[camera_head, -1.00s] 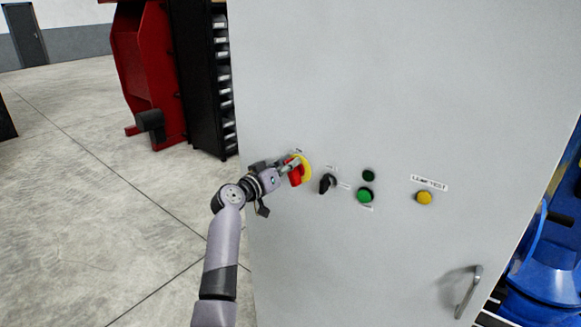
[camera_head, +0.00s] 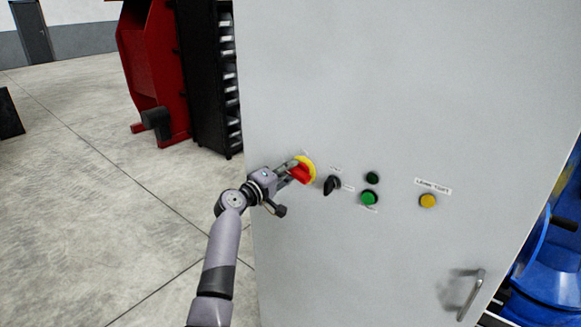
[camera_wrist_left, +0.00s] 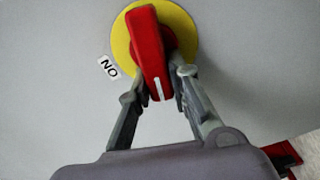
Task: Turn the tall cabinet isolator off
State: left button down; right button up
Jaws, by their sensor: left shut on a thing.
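The isolator is a red handle (camera_head: 301,174) on a yellow disc (camera_head: 311,165), at the left of the tall grey cabinet's front (camera_head: 400,90). In the left wrist view the red handle (camera_wrist_left: 150,50) stands nearly upright, its white line toward me. The yellow disc (camera_wrist_left: 187,32) is behind it. A small label (camera_wrist_left: 108,68) left of the disc seems to read ON, upside down. My left gripper (camera_head: 290,173) is shut on the handle, with one finger on each side of its near end in the left wrist view (camera_wrist_left: 160,88). My right gripper is out of view.
Right of the isolator are a black selector (camera_head: 332,185), a green button (camera_head: 369,198), a dark green lamp (camera_head: 372,178) and a yellow button (camera_head: 428,201). A door handle (camera_head: 470,295) protrudes lower right.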

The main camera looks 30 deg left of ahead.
pick_arm(q)
jog(key=shift+f+n+p, duration=0.3)
jog(key=shift+n, duration=0.9)
jog(key=c, duration=1.5)
grip_release()
jog(key=shift+a, duration=0.1)
jog(key=shift+s, duration=0.15)
jog(key=s, duration=1.1)
jog(key=shift+s+a, duration=0.35)
jog(key=shift+a, duration=0.05)
jog(key=shift+f, duration=0.1)
